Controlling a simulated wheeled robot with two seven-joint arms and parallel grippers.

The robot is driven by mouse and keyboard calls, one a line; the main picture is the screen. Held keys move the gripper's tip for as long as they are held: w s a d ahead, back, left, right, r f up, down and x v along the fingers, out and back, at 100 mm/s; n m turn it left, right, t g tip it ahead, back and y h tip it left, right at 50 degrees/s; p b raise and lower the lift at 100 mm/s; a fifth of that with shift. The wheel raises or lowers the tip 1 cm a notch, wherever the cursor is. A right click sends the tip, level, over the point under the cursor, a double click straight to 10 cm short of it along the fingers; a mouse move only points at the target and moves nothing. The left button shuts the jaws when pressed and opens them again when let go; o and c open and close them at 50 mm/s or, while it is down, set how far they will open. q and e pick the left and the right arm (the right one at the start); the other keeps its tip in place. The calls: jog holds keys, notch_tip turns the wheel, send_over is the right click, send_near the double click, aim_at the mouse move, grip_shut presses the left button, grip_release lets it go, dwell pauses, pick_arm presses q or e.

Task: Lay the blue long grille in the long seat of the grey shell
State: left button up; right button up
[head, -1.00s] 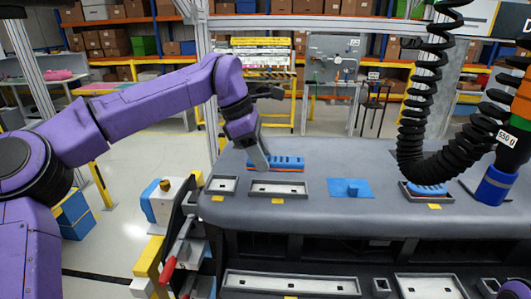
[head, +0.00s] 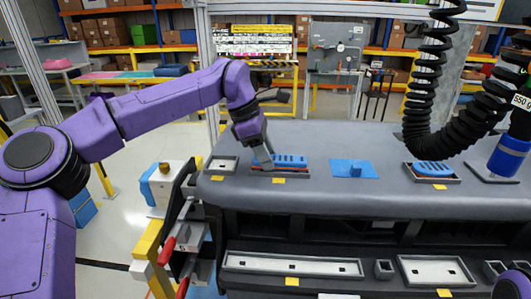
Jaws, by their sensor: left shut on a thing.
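The blue long grille (head: 291,160) is at the long seat (head: 300,172) in the top of the grey shell (head: 330,215). It covers the far part of the seat, and the seat's front rim shows below it. I cannot tell whether it lies flat on the seat floor. My left gripper (head: 266,160) is shut on the grille's left part, reaching down from above. Its fingertips partly hide that end. My right gripper is not in view; a bit of my right arm shows at the lower right corner.
A small empty seat (head: 224,165) lies left. A black coiled hose (head: 418,105) hangs above. Long light trays (head: 292,265) line the lower front.

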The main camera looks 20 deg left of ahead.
pick_arm(q)
jog(key=o, duration=1.1)
jog(key=shift+f, duration=0.25)
jog(key=shift+o, duration=0.2)
jog(key=shift+f, duration=0.1)
jog(key=v, duration=1)
jog(key=shift+r, duration=0.3)
